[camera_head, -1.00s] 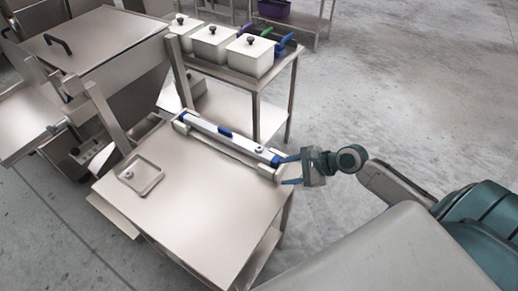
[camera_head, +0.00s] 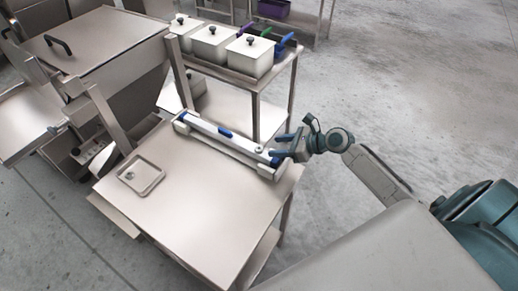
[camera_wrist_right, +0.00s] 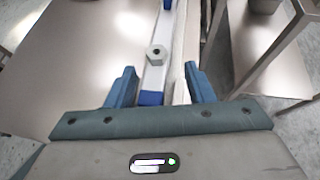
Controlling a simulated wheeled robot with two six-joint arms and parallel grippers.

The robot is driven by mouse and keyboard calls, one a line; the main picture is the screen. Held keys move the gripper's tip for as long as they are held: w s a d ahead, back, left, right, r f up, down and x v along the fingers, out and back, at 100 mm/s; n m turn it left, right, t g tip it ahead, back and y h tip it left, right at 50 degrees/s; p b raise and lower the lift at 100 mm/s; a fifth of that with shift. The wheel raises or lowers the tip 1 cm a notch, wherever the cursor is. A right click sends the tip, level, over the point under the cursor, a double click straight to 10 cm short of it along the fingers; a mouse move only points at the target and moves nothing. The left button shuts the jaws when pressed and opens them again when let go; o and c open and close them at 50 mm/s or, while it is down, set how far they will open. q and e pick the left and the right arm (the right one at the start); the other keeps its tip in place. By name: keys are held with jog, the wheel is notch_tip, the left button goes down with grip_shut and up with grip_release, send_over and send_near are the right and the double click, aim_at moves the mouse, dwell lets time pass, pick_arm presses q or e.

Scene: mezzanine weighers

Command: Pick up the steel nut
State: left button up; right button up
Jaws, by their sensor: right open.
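A small steel nut (camera_head: 259,149) sits on the long white bar with blue parts (camera_head: 205,127), near the bar's right end. In the right wrist view the nut (camera_wrist_right: 156,53) shows its dark hole, and it lies ahead of the blue fingers. My right gripper (camera_head: 278,146) is open and empty over the bar's right end, a short way to the right of the nut. In the right wrist view the two fingers of the gripper (camera_wrist_right: 159,72) are spread, one on each side of the bar's line. My left gripper is not in view.
The steel table (camera_head: 200,200) is mostly clear in front of the bar. A shallow tray (camera_head: 154,184) with a small round object stands at its left. A raised shelf with several lidded white containers (camera_head: 250,58) stands behind the bar.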

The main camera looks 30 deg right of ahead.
aim_at(261, 149)
jog(key=shift+w+a+f+p, duration=0.2)
jog(key=shift+w+a+p, duration=0.15)
jog(key=shift+a, duration=0.1)
jog(key=x, duration=0.4)
jog(key=shift+s+f+p, duration=0.1)
jog(key=shift+f+p, duration=0.05)
jog(key=shift+p, duration=0.25)
grip_shut()
